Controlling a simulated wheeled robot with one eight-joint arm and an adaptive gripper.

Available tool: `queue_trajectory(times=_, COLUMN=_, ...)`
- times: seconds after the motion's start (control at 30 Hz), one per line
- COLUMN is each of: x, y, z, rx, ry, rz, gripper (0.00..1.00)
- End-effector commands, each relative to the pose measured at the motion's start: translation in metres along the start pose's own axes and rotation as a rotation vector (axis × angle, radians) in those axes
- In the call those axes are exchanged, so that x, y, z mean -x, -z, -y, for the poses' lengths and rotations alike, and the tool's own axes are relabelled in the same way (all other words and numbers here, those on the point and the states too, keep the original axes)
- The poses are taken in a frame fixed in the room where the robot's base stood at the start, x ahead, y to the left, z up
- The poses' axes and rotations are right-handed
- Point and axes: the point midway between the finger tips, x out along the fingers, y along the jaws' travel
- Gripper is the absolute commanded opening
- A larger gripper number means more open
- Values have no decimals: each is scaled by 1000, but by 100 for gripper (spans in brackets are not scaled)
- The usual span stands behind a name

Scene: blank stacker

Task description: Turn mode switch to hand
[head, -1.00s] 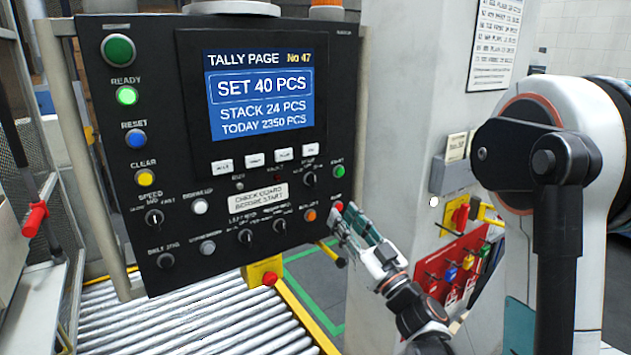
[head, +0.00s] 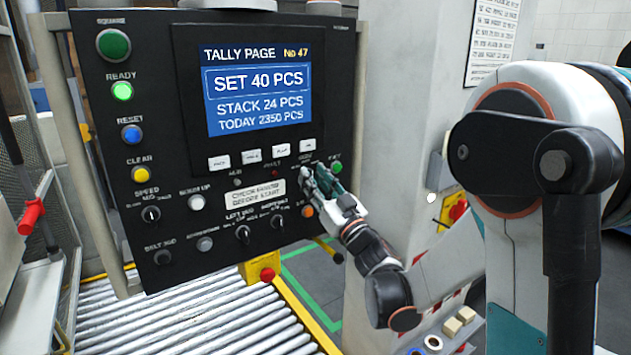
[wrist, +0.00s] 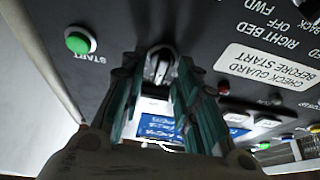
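The mode switch appears to be the black rotary knob with a pale pointer (wrist: 158,66) on the control panel (head: 190,268). In the head view it is mostly hidden behind my gripper (head: 314,181), at the panel's right side below the screen. In the wrist view my gripper (wrist: 157,78) is open, with one teal finger on each side of the knob. A gap seems to show between the fingers and the knob; contact cannot be told. The knob's own label is not readable.
The green start button (wrist: 80,41) is close beside the knob. An orange button (head: 307,211) and other knobs (head: 243,234) sit below. A white label plate (head: 255,194) is to the left. A roller conveyor (head: 190,315) runs under the panel.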

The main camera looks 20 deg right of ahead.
Motion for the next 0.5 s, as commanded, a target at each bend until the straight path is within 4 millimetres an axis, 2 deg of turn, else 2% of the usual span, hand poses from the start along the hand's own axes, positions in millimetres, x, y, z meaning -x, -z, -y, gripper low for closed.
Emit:
queue_trajectory(times=0.1, x=0, y=0, z=0, rx=0, ry=0, rz=0, gripper=27)
queue_trajectory(times=0.2, x=0, y=0, z=0, rx=0, ry=0, rz=0, gripper=4)
queue_trajectory(times=0.23, x=0, y=0, z=0, rx=0, ry=0, rz=0, gripper=0)
queue_trajectory(times=0.5, x=0, y=0, z=0, rx=11, ry=4, rz=0, gripper=0)
